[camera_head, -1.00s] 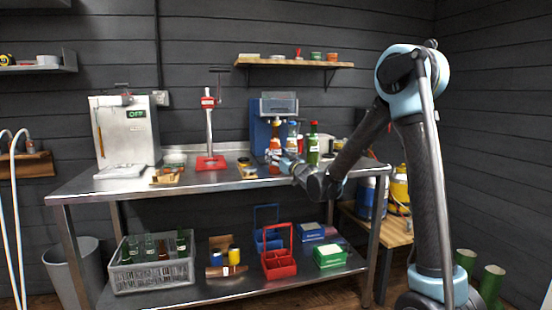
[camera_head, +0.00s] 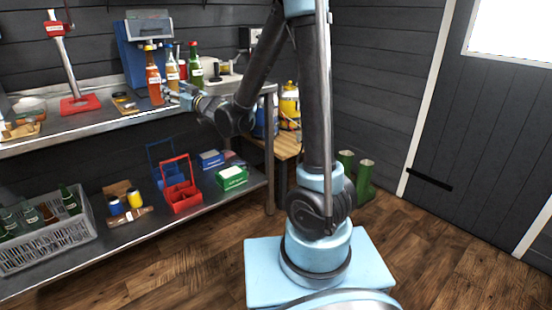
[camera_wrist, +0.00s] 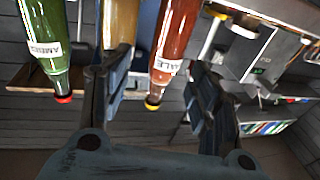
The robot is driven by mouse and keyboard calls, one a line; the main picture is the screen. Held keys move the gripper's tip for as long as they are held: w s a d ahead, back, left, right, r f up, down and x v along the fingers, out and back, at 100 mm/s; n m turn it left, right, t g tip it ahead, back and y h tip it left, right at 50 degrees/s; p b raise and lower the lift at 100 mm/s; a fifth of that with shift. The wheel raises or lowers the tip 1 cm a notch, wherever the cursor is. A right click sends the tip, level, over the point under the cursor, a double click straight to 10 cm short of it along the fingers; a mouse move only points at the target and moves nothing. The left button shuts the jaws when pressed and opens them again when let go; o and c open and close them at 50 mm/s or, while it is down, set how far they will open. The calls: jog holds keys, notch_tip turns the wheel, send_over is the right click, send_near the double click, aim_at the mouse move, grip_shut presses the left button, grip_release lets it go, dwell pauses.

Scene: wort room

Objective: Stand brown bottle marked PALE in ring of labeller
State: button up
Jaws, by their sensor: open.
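The brown bottle (camera_head: 153,76) stands at the left end of a close row on the steel bench. In the wrist view, where things appear upside down, it is the red-brown bottle (camera_wrist: 177,35), its label partly reading "ALE". It shows between the two open fingers of my gripper (camera_wrist: 158,65), which hold nothing. In the head view my gripper (camera_head: 176,95) is low beside the row, on its right front. A blue machine with a grey top (camera_head: 130,50) stands behind the bottles and may be the labeller. I cannot make out its ring.
An amber bottle (camera_head: 172,70) and a green bottle (camera_head: 196,68) stand close to the right of the brown one. A red-based stand (camera_head: 78,104) is further left. The lower shelf holds a crate (camera_head: 48,246) and a red carrier (camera_head: 182,195).

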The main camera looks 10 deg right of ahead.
jog(key=w+d+f+m+t+h, duration=0.15)
jog(key=d+m+h, duration=0.35)
jog(key=d, duration=1)
jog(key=s+d+f+m+g+h, duration=0.1)
jog(key=s+d+f+g+h, duration=0.2)
jog(key=d, duration=0.5)
jog(key=s+d+f+m+h, duration=0.1)
jog(key=s+d+f+h, duration=0.25)
jog(key=d, duration=0.45)
jog(key=s+d+f+m+g+h, duration=0.1)
jog(key=s+d+f+g, duration=0.2)
jog(key=s+d, duration=0.3)
jog(key=s+d+f+g+h, duration=0.2)
jog(key=s+d+f, duration=0.2)
jog(key=s, duration=0.3)
jog(key=s+f+g, duration=0.2)
jog(key=s+f, duration=0.1)
jog(key=s, duration=0.5)
jog(key=s+d+f+g+y, duration=0.1)
jog(key=s+f+g, duration=0.2)
jog(key=s, duration=0.5)
jog(key=shift+s+d+m, duration=0.15)
jog(key=shift+d+m, duration=0.1)
jog(key=shift+m, duration=0.05)
jog(key=shift+o, duration=0.4)
